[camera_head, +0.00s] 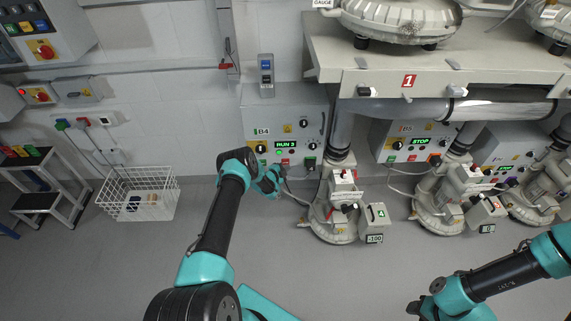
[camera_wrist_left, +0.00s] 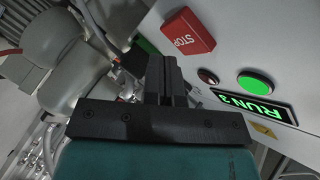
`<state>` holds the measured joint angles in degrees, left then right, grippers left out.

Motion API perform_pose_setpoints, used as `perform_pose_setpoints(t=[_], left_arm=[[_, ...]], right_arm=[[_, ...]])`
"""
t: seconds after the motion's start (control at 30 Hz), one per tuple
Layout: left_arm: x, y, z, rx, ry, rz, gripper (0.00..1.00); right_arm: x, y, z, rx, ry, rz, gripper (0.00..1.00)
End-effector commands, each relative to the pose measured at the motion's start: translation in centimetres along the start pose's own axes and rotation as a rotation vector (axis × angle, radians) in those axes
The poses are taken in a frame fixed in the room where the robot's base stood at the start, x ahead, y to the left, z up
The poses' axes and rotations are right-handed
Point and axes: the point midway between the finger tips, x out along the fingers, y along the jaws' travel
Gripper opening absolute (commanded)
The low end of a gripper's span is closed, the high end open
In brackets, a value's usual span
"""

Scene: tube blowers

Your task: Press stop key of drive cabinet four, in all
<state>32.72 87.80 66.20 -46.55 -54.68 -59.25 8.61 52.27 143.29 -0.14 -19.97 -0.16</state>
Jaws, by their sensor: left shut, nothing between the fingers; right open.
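Drive cabinet B4 (camera_head: 262,112) is the grey box at the wall, and its green display (camera_head: 286,144) reads RUN 3. In the left wrist view, its red STOP key (camera_wrist_left: 188,32) stands out from the panel. A green round button (camera_wrist_left: 255,83) and the lit RUN display (camera_wrist_left: 252,107) are also in that view. My left gripper (camera_head: 277,177) is in front of the cabinet's lower edge. Its fingers (camera_wrist_left: 166,65) are shut and empty, to the left of and below the STOP key in the wrist picture, with no visible contact. My right gripper (camera_head: 424,308) is open at the bottom right.
A pump with a white box (camera_head: 342,185) stands right of cabinet B4. Another cabinet (camera_head: 398,130), showing STOP, is further right. A shelf marked 1 (camera_head: 440,82) overhangs them. A white wire basket (camera_head: 140,194) and a step stool (camera_head: 45,195) are left. The floor between is clear.

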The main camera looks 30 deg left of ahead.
Motion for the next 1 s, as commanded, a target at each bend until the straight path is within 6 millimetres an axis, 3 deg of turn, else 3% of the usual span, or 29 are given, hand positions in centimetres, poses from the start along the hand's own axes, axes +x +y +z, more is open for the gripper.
perform_pose_setpoints(t=[1.0], left_arm=[[0.79,-0.56,0.58,0.000,0.000,0.000,0.00]], right_arm=[[0.00,0.00,0.00,0.000,0.000,0.000,0.43]])
